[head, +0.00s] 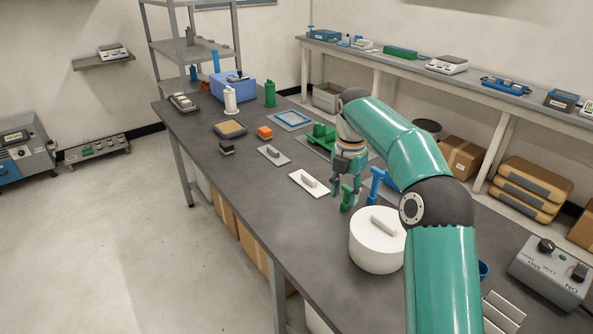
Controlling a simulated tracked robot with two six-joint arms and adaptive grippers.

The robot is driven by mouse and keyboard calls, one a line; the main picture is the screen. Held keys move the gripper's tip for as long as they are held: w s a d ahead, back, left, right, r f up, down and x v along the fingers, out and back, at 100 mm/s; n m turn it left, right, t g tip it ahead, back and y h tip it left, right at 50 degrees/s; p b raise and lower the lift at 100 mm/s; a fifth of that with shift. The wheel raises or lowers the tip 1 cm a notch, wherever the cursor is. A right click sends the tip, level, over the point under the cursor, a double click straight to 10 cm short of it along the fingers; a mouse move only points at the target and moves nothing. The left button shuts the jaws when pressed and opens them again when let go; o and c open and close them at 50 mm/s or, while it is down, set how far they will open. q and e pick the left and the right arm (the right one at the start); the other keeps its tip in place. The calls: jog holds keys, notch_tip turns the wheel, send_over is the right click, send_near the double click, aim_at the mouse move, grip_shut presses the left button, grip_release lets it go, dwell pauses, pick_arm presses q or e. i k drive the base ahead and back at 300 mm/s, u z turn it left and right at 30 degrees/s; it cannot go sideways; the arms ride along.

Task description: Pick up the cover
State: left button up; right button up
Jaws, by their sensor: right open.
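Several things with bar handles could be the cover, and I cannot tell which it is. A smaller grey plate (266,152) with a handle lies farther back. A white round lidded pot (376,254) with a bar handle on top stands nearer. My right gripper (346,194) points down, open, above the table to the right of the white plate and beyond the pot. A green upright piece shows near its fingertips; whether they touch is unclear. My left gripper is out of view.
A blue upright piece (376,184) stands right of the gripper. A grey control box (549,268) sits at the right. The table's left front is clear.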

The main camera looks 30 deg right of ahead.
aim_at(306, 180)
jog(key=u, duration=0.05)
jog(key=i, duration=1.4)
jog(key=z, duration=0.45)
